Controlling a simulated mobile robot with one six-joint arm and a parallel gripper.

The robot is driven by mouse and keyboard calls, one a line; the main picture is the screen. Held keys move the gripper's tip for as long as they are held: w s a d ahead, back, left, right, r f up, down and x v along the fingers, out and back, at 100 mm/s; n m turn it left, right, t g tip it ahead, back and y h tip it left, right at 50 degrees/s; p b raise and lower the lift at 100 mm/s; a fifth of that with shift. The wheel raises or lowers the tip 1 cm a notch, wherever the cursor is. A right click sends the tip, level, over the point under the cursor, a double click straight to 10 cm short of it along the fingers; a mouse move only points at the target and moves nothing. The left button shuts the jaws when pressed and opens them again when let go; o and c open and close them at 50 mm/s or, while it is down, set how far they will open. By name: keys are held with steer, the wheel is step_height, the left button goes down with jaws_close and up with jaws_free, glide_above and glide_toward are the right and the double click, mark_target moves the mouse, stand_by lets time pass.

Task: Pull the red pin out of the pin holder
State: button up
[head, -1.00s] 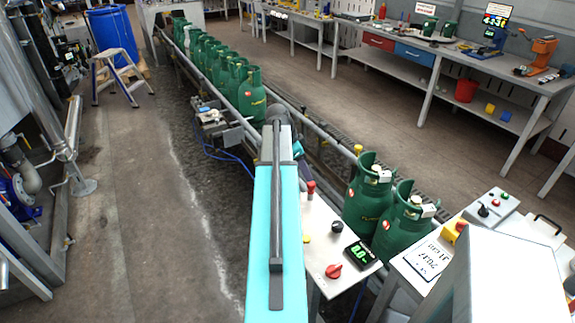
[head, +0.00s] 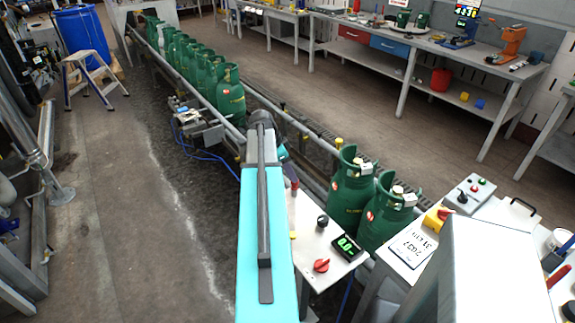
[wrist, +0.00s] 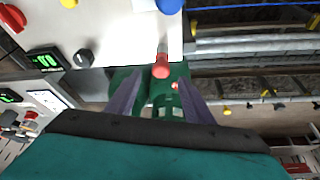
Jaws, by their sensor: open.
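The red pin (wrist: 161,69) shows in the wrist view as a rounded red head on a short grey stem (wrist: 163,48), at the edge of a white panel top. The stem's lower end meets the panel; I cannot make out the holder's shape clearly. My gripper (wrist: 160,78) is open, its two grey fingers either side of the red head in the picture. I cannot tell if they are level with it, and no contact shows. In the head view the red pin (head: 294,186) is a small dark red shape beside my arm, which hides the gripper.
The white panel (head: 318,245) carries a black knob (head: 322,220), a red knob (head: 321,265) and a green display (head: 347,246). Green gas cylinders (head: 352,187) stand close by on the conveyor; several more line it further back. A second control stand (head: 423,240) is at right.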

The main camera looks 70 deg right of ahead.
mark_target(295, 187)
steer(key=shift+p+x, duration=1.6)
steer(key=shift+x, duration=3.7)
steer(key=shift+s, duration=0.1)
jaws_close()
